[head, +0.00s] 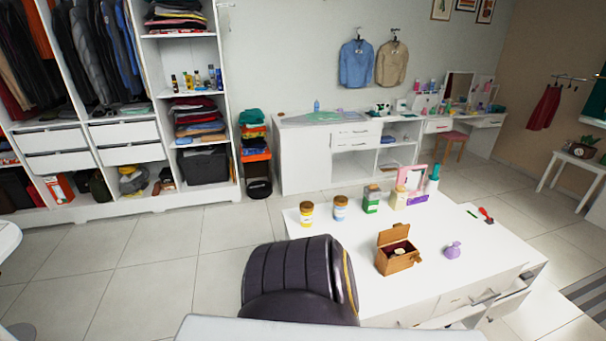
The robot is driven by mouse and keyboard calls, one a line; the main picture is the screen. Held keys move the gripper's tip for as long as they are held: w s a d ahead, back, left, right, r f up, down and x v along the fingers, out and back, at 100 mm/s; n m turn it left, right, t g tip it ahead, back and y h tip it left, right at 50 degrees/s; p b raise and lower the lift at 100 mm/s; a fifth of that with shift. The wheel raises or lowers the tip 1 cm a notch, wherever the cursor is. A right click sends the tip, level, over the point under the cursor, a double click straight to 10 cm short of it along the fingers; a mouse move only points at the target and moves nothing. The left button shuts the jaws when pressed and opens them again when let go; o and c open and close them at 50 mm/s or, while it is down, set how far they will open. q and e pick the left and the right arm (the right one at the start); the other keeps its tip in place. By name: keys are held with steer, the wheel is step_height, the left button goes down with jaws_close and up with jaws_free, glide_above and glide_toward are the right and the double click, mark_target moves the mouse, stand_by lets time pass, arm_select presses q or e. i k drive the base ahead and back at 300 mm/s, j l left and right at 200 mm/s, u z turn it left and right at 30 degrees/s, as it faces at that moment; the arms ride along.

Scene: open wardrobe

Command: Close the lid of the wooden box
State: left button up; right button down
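The wooden box (397,262) stands on the white table (350,252) at the lower right of the head view. Its lid (393,235) is open and stands up at the back of the box. The inside is dark red, and a small pale round thing lies in it. Neither of my grippers shows in the head view, so their state is hidden.
Several jars and small boxes line the table's back edge, with a pink frame (411,177). A dark chair (290,280) stands at the table's left front. An open drawer (505,298) juts out at the right front.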

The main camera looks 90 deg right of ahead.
mark_target(399, 231)
steer(key=i+z, duration=0.35)
steer(key=i+j+z, duration=0.1)
steer(key=i+z, duration=0.25)
steer(key=i+l+z, duration=0.1)
steer(key=i+z, duration=0.6)
steer(key=z, duration=0.15)
steer(key=i+z, duration=1.1)
steer(key=i+j+z, duration=0.1)
steer(key=z, duration=0.35)
steer(key=i+j+z, duration=0.1)
steer(key=z, duration=0.3)
steer(key=i+j+z, duration=0.15)
steer(key=z, duration=0.25)
steer(key=i+z, duration=0.2)
steer(key=z, duration=0.3)
steer(key=i+j+z, duration=0.2)
steer(key=z, duration=0.3)
steer(key=i+j+z, duration=0.15)
steer(key=z, duration=0.3)
steer(key=i+j+z, duration=0.1)
steer(key=j+z, duration=0.2)
steer(key=z, duration=0.2)
